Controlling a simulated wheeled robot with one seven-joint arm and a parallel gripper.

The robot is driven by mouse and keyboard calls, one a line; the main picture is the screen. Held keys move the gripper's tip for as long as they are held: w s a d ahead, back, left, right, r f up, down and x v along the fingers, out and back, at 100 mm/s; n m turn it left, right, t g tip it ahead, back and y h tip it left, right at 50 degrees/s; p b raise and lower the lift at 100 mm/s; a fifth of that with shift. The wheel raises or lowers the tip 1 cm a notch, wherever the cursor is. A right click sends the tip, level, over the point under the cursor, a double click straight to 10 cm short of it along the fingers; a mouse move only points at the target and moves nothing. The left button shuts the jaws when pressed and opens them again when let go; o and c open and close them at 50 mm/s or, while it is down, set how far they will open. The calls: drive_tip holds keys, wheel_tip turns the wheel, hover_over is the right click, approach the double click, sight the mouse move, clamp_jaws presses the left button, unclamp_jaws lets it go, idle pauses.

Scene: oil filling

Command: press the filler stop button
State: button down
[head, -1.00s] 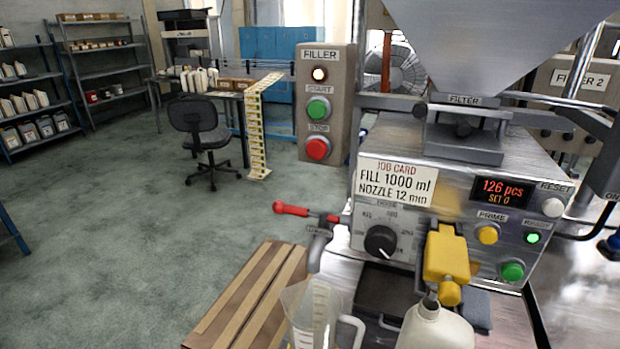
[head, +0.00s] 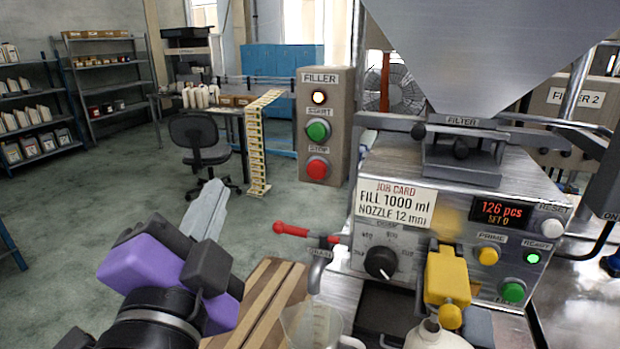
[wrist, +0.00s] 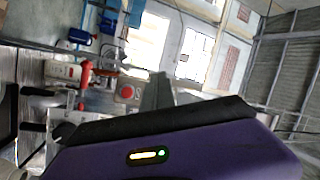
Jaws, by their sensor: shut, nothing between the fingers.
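The filler control box (head: 326,125) stands upright at the picture's middle in the head view. It has a lit lamp on top, a green start button (head: 318,131) in the middle and the red stop button (head: 317,169) at the bottom. In the wrist view, a red button (wrist: 127,93) shows on a pale panel, just left of my fingers. My gripper (head: 207,212) is at the lower left in the head view, fingers shut and empty, pointing up. It appears left of and below the stop button, apart from it.
The filling machine (head: 450,215) with hopper, dial and yellow nozzle (head: 447,278) fills the right. A red-handled drain lever (head: 292,230) juts left from it. A clear jug (head: 310,325) and a white bottle (head: 435,338) stand below. Open floor lies left, with a chair (head: 198,150).

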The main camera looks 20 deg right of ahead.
sight(317, 171)
drive_tip(key=s+d+f+m+g+h, duration=0.2)
drive_tip(key=d+m+g, duration=0.3)
drive_tip(key=m, duration=0.5)
drive_tip(key=shift+s+d+f+g+h, duration=0.15)
drive_tip(key=shift+s+f+g+h, duration=0.15)
drive_tip(key=shift+s+h, duration=0.6)
drive_tip(key=p+x, duration=0.4)
drive_tip(key=x, duration=0.9)
drive_tip(key=shift+w+d+r+p, duration=0.1)
drive_tip(key=shift+w+d+p, duration=0.15)
drive_tip(key=shift+w+p, duration=0.1)
drive_tip(key=shift+w+d, duration=0.1)
